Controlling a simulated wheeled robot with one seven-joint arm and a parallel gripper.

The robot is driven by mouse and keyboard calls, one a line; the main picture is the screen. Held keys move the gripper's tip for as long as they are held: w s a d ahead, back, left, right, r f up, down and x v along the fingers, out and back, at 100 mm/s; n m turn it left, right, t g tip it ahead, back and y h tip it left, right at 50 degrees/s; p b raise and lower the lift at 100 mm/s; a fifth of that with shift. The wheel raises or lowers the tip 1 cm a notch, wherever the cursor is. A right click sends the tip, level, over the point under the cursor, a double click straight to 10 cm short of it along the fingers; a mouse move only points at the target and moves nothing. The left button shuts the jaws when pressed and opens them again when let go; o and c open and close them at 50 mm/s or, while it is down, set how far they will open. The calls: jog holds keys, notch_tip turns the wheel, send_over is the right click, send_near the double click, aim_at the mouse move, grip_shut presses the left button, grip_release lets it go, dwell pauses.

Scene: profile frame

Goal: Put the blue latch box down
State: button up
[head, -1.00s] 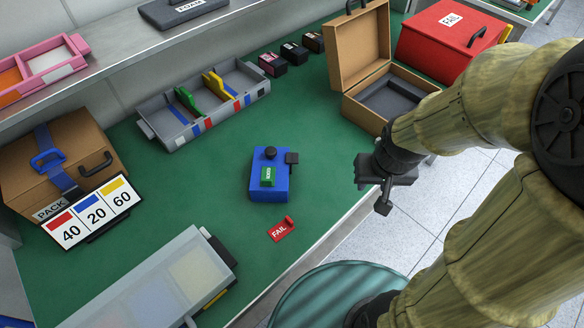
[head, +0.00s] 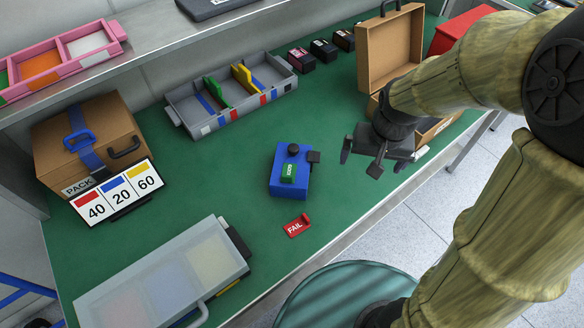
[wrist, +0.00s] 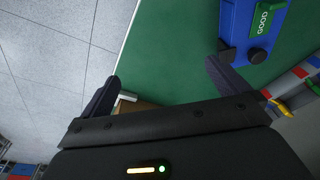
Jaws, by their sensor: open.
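The blue latch box (head: 290,180) rests on the green table top, with a black knob on top, a dark latch on its right side and a green GOOD tag on it. It also shows at the top right of the wrist view (wrist: 238,22), partly cut off. My gripper (head: 362,158) is open and empty, to the right of the box and apart from it, near the table's front edge. In the wrist view the two fingers (wrist: 163,84) stand wide apart with nothing between them.
A red FAIL tag (head: 297,225) lies just in front of the box. A grey divided tray (head: 232,103), a brown PACK case (head: 84,140), a clear-lidded case (head: 165,280) and an open brown case (head: 390,50) stand around. Green table is clear left of the box.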

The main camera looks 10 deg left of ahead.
jog(key=w+a+r+g+p, duration=0.1)
jog(key=w+a+r+p, duration=0.15)
jog(key=a, duration=0.65)
jog(key=r, duration=0.2)
send_over(291, 166)
jog(key=shift+s+a+f+n+g, duration=0.2)
jog(key=shift+n+g, duration=0.1)
jog(key=shift+g, duration=0.1)
jog(key=shift+f, duration=0.1)
notch_tip(291, 166, down, 12)
jog(key=shift+f, duration=0.1)
jog(key=shift+w, duration=0.1)
jog(key=shift+w+d+f+p, duration=0.1)
jog(key=shift+f+p, duration=0.15)
jog(key=shift+f, duration=1.05)
jog(key=shift+w+d+f+p, duration=0.1)
jog(key=shift+f+p, duration=0.1)
jog(key=shift+f, duration=1.05)
